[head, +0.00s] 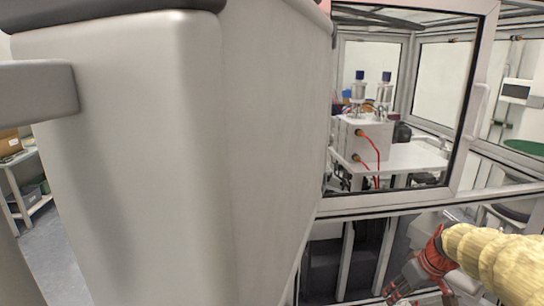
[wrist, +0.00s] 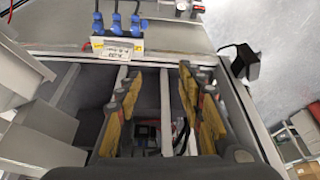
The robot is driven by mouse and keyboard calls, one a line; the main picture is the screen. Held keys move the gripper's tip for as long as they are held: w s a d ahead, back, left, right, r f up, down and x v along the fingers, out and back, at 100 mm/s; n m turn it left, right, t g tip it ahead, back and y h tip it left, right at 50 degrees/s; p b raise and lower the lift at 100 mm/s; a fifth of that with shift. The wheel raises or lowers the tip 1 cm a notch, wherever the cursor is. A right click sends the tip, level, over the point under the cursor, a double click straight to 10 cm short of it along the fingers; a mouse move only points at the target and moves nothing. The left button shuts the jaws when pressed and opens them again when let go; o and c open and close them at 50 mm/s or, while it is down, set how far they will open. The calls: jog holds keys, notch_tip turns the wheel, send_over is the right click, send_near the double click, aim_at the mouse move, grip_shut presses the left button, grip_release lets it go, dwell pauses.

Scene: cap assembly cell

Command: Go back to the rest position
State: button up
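My gripper (wrist: 160,105) shows in the wrist view as two sets of fingers with worn yellow pads, spread wide apart. No object is seen held between them. In the head view my gripper (head: 403,284), red and dark, is at the lower right, partly cut off by the bottom edge. It is below the window of a framed cell (head: 415,206), in front of its dark lower part. My forearm in a pale yellow cover reaches in from the right edge.
Inside the cell a white machine block (head: 362,140) with red cables stands on a white table (head: 415,156). The wrist view shows blue connectors (wrist: 117,22), a black box (wrist: 240,62) and open floor at right. A large pale surface blocks most of the head view's left.

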jog(key=s+a+r+m, duration=0.1)
jog(key=s+a+r, duration=0.6)
jog(key=s+a, duration=0.6)
jog(key=s+a+m+t, duration=0.1)
jog(key=s+a, duration=0.5)
jog(key=s, duration=0.4)
jog(key=shift+s+h, duration=0.25)
jog(key=shift+h, duration=0.15)
